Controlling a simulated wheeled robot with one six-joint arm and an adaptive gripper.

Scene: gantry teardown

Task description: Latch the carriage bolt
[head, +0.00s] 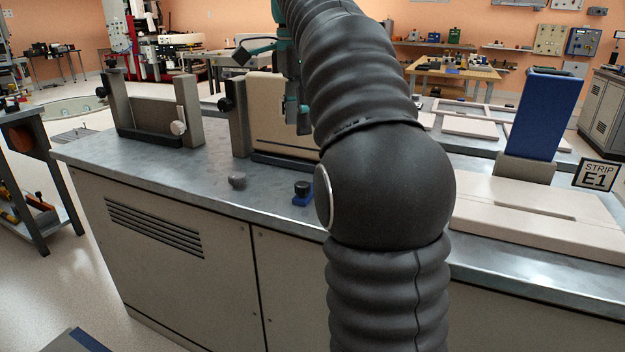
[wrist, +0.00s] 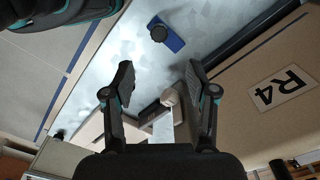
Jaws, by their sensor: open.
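I cannot tell for certain which part is the carriage bolt. A blue block with a black knob (head: 303,188) lies on the bench, and near the top of the wrist view (wrist: 165,32). My gripper (wrist: 158,82) is open, with nothing visible held between its fingers. In the head view my arm hides part of it and of the beige panel.
A beige panel marked R4 (wrist: 245,100) stands close on the right in the wrist view.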

